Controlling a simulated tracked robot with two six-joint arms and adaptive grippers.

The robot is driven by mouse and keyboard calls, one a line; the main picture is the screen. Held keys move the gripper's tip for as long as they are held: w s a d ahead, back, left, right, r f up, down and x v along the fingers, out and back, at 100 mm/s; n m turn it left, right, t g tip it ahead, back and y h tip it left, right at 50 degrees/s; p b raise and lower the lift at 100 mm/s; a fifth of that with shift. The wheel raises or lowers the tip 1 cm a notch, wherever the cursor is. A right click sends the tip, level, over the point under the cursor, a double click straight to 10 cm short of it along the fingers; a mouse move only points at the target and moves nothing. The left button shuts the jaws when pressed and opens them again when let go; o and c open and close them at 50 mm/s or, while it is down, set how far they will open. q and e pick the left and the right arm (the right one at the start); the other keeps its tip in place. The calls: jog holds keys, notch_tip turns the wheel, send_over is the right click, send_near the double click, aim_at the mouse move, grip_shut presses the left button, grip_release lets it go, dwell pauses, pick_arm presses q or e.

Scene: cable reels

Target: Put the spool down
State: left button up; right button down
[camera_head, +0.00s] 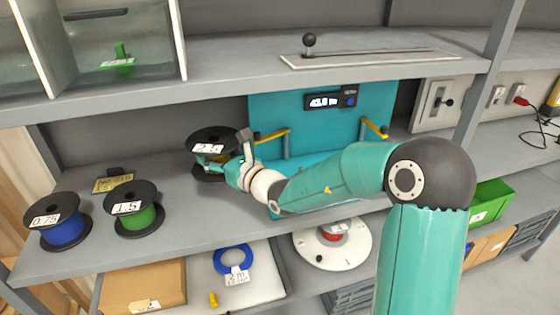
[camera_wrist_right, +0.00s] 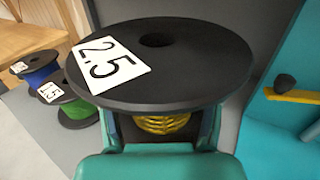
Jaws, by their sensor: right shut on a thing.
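A black spool (camera_head: 208,137) with a "2.5" label is on the left part of the middle shelf, left of the teal machine. In the right wrist view the spool (camera_wrist_right: 165,60) shows its large black top flange and yellow wire between the fingers. My right gripper (camera_head: 240,170) reaches in from the right and is shut on the spool. Its fingers (camera_wrist_right: 165,128) lie on both sides of the yellow core, under the top flange. The spool looks upright. I cannot tell whether its lower flange touches the shelf (camera_head: 190,225). My left gripper does not show.
A green-wire spool (camera_head: 136,208) labelled 1.5 and a blue-wire spool (camera_head: 59,220) labelled 0.75 stand to the left. A yellow tag (camera_head: 112,183) lies behind them. The teal machine (camera_head: 270,115) with yellow levers is close on the right. Bare shelf lies in front of the held spool.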

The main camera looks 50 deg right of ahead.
jog(key=f, duration=1)
jog(key=shift+w+a+p, duration=0.4)
jog(key=shift+s, duration=0.1)
jog(key=shift+f+b, duration=0.55)
jog(key=shift+b, duration=0.05)
jog(key=shift+f, duration=0.1)
jog(key=shift+c, duration=1.1)
grip_release()
